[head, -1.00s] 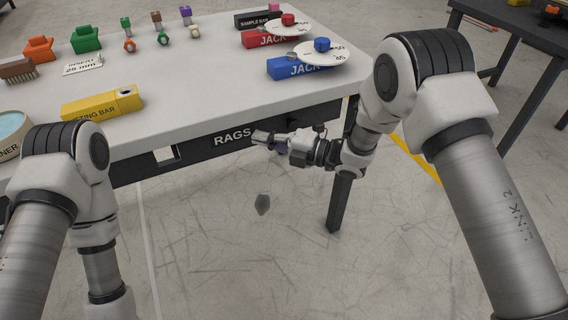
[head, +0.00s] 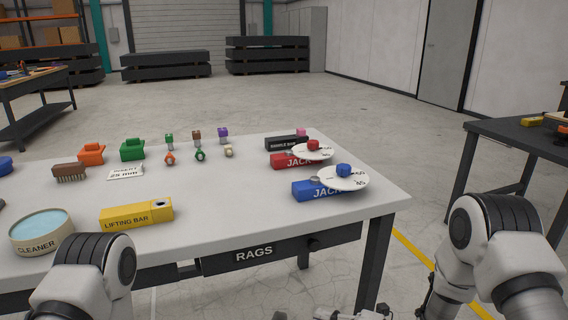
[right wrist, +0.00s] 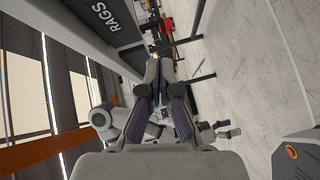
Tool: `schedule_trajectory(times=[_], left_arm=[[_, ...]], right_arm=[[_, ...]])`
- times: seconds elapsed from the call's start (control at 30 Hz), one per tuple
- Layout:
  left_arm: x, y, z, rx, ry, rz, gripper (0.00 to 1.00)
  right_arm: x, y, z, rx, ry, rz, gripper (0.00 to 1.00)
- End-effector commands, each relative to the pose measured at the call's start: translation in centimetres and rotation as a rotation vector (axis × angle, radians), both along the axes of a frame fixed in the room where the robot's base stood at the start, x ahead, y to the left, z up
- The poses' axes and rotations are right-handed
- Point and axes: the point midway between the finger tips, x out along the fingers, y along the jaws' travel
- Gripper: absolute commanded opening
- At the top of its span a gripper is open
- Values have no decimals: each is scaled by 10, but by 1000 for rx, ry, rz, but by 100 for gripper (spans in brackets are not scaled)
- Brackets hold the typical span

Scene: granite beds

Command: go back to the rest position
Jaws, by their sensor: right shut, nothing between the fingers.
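My right gripper (head: 322,314) shows only partly at the bottom edge of the head view, below the bench front. In the right wrist view its two dark fingers (right wrist: 161,68) come together with nothing held between them. My right arm (head: 472,240) is bent at the lower right of the head view. My left arm (head: 92,270) shows at the lower left, and its gripper is out of the head view.
A white-topped bench (head: 245,200) with a rags drawer (head: 265,252) stands in front. It bears a yellow lifting bar (head: 136,214), a cleaner tin (head: 41,232), blue (head: 312,190) and red (head: 286,160) jacks and small parts. A dark table (head: 510,140) stands right, with floor between.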

Motion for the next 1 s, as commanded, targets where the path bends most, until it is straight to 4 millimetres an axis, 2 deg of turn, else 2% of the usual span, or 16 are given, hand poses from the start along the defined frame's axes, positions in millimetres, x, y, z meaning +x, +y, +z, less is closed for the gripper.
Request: schedule_trajectory(times=[0.03,0.1,0.17,0.2,0.3,0.4,0.53,0.6,0.67,0.7,0.87,1.0], left_arm=[[0,0,0,0,0,0,76],[0,0,0,0,0,0,76],[0,0,0,0,0,0,76],[0,0,0,0,0,0,76],[0,0,0,0,0,0,76],[0,0,0,0,0,0,76],[0,0,0,0,0,0,76],[0,0,0,0,0,0,76],[0,0,3,0,0,0,76],[-1,0,31,0,2,0,76],[0,0,83,0,-1,0,76],[0,0,137,0,0,0,76]], right_arm=[[-21,-4,-39,-19,173,-87,0],[-53,-20,-92,-37,478,-267,0],[-86,-38,-130,-46,737,-440,0],[-110,-51,-149,-47,894,-561,0],[-167,-82,-181,-33,1216,-860,0],[-219,-110,-194,5,1459,-1171,0],[-277,-141,-194,126,1683,-1621,0],[-294,-151,-193,229,1746,-1829,0],[-298,-151,-191,329,1783,-1931,0],[-297,-151,-162,321,1779,-1919,0],[-296,-151,-111,319,1776,-1912,0],[-296,-150,-57,319,1775,-1910,0]])
